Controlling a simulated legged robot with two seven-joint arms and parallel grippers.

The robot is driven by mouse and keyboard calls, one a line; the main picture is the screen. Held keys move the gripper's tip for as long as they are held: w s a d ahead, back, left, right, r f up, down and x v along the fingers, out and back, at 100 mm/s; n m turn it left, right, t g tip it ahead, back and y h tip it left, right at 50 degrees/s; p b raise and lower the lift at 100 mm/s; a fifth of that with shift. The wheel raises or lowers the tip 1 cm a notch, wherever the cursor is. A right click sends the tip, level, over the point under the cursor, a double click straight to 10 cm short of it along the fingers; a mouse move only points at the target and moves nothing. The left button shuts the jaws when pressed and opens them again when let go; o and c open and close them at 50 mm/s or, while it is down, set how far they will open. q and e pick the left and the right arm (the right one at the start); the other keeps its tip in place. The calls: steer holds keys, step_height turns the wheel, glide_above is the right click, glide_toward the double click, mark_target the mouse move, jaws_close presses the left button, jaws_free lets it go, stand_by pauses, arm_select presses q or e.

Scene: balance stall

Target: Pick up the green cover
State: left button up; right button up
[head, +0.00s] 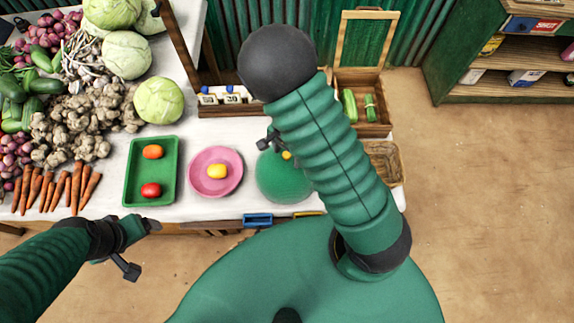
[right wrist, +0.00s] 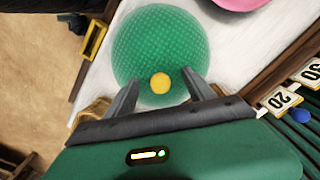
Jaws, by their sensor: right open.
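The green cover (head: 285,183) is a round mesh dome with a yellow knob (right wrist: 160,83) on top. It stands on the white table, right of the pink plate, partly hidden by my right arm in the head view. My right gripper (right wrist: 161,80) is open over the cover, with one finger on each side of the knob. I cannot tell whether the fingers touch it. The cover's mesh also shows in the right wrist view (right wrist: 160,38). My left gripper (head: 143,249) is open and empty, in front of the table's front edge. What lies under the cover cannot be made out.
A pink plate (head: 228,186) holds a yellow item, and a green tray (head: 133,188) holds an orange and a red one. Vegetables fill the table's left side. A wooden box (head: 376,129) and a wicker basket (head: 393,160) are right of the cover. Number cards (right wrist: 282,100) stand behind.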

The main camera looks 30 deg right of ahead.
steer(key=shift+w+f, duration=0.1)
steer(key=shift+f, duration=0.4)
steer(key=shift+a+r, duration=0.1)
steer(key=shift+a, duration=0.05)
jaws_close()
steer(key=shift+s, duration=0.25)
